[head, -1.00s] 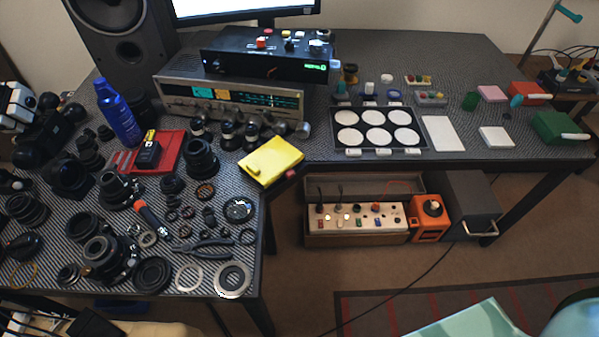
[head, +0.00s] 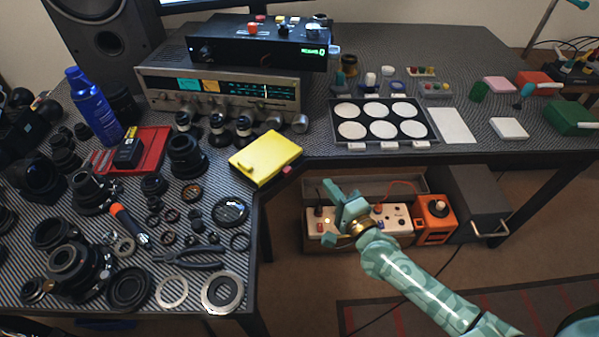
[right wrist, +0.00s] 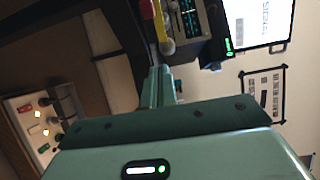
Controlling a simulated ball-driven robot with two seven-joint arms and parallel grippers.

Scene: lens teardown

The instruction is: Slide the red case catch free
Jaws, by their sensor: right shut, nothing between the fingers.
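The yellow case (head: 265,157) lies on the table at its inner corner. Its small red catch (head: 288,170) sticks out at the near right edge. My right gripper (head: 329,188) is shut and empty, below and to the right of the catch and apart from it, out past the table edge. In the right wrist view its closed fingers (right wrist: 158,86) point up the picture towards a narrow yellow strip (right wrist: 165,45), likely the case seen edge-on. I cannot make out the catch for certain there. My left gripper is not in view.
Lens parts crowd the left table. A black tray with white discs (head: 381,142) lies to the right. Under the table, a box with a switch panel (head: 398,222) is partly behind my gripper.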

